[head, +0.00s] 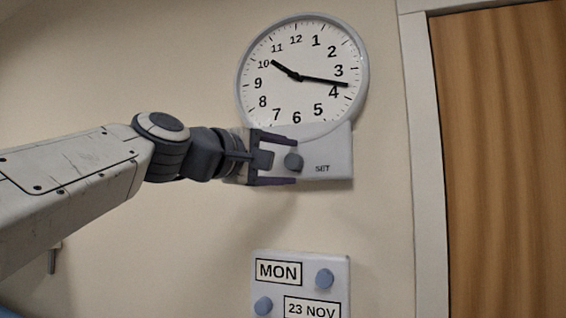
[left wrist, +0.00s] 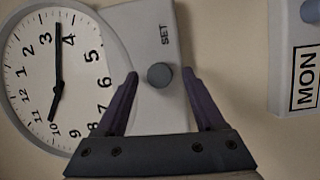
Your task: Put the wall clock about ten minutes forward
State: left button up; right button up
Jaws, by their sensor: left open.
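The round white wall clock (head: 308,97) hangs at the upper middle of the head view. Its short thick hand points just past 10 and its long hand between 3 and 4. The clock face (left wrist: 82,80) also shows at the left of the left wrist view. Below it is a pale SET panel (head: 335,150) with a round dark grey knob (head: 293,162). My left gripper (head: 283,161) is open, one finger above and one below the knob. In the left wrist view the knob (left wrist: 160,76) sits between the fingertips with gaps on both sides.
Below is a calendar panel (head: 300,277) reading MON and 23 NOV, with two blue-grey knobs. A wooden door (head: 500,160) in a pale frame (head: 420,160) stands at the right. The wall between the clock and door frame is clear.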

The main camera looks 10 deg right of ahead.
pick_arm(q)
jog(key=b+v, duration=0.4)
jog(key=v, duration=0.6)
jog(key=shift+b, duration=0.35)
jog(key=shift+f, duration=0.15)
